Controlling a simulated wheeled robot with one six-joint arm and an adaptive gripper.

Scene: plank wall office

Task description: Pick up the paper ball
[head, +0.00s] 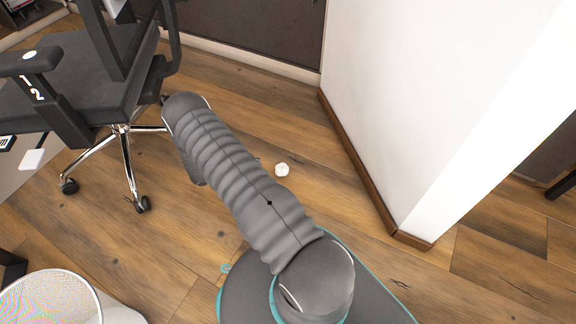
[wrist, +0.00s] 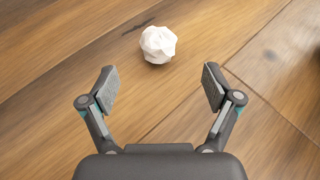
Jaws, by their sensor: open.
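A small white crumpled paper ball (head: 282,170) lies on the wooden floor, just right of my arm in the head view. In the wrist view the paper ball (wrist: 158,44) is near the top middle, beyond my fingertips and roughly centred between them. My gripper (wrist: 158,84) is open and empty, its two fingers spread wide and apart from the ball. In the head view my gripper is hidden behind my own arm.
A black office chair (head: 90,80) on casters stands at the left. A white wall corner (head: 420,100) with a brown baseboard (head: 355,160) is at the right. A mesh bin (head: 48,298) is at the lower left. The floor around the ball is clear.

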